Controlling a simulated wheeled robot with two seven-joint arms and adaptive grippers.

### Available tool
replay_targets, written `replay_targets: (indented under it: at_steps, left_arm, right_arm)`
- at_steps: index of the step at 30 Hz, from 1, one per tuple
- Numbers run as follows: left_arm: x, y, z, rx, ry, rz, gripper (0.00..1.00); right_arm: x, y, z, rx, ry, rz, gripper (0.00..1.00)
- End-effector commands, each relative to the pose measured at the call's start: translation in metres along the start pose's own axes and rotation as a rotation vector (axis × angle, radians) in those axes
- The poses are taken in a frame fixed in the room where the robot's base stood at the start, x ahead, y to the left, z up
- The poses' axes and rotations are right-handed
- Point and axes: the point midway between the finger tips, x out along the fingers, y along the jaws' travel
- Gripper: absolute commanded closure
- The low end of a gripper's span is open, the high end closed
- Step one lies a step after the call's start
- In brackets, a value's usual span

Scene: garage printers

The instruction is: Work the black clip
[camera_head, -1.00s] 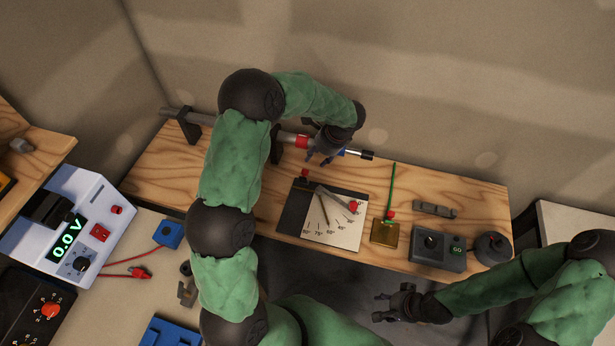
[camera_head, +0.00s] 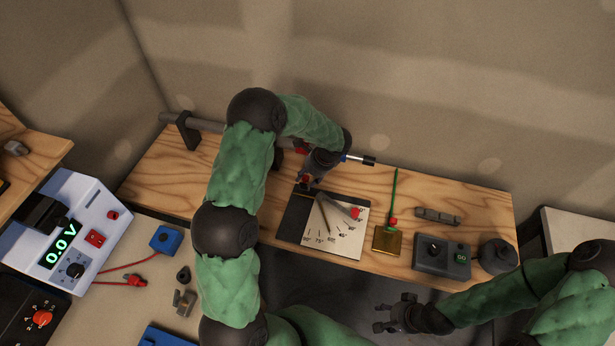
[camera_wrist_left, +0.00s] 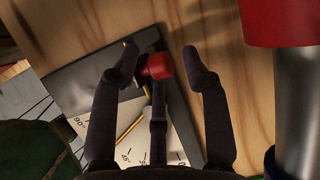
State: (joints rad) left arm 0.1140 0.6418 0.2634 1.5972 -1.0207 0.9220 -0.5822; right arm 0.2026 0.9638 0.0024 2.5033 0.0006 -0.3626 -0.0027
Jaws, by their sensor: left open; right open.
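My left gripper (camera_head: 309,180) is open over the upper left corner of the angle board (camera_head: 293,220). In the left wrist view, the open fingers (camera_wrist_left: 162,75) stand either side of a red knob (camera_wrist_left: 159,65) with a black part at its left. Whether they touch it I cannot tell. I cannot tell for sure which thing is the black clip; this black part at the board's edge may be it. The board has a pale angle scale and a grey pointer (camera_head: 338,204). My right gripper (camera_head: 393,316) is open and empty, in front of the bench.
A brass plate (camera_head: 388,240) with a green rod, a grey box (camera_head: 442,258) and a round dark object (camera_head: 497,254) stand right. A voltage meter (camera_head: 66,232) stands left.

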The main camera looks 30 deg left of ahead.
Motion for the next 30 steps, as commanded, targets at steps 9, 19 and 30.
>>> replay_targets:
  at_steps: [9, 19, 30]
  left_arm:
    - [0.003, 0.0, 0.0, 0.0, 0.0, -0.001, 0.54]
    - [0.003, 0.0, 0.0, 0.0, 0.0, -0.001, 1.0]
    - [0.004, 0.004, 0.001, -0.035, 0.005, -0.086, 1.0]
  right_arm:
    - [0.0, 0.0, 0.0, 0.0, 0.0, 0.0, 0.5]
    - [0.0, 0.0, 0.0, 0.0, 0.0, 0.0, 0.5]
    - [0.026, 0.009, -0.001, 0.0, 0.0, 0.0, 0.5]
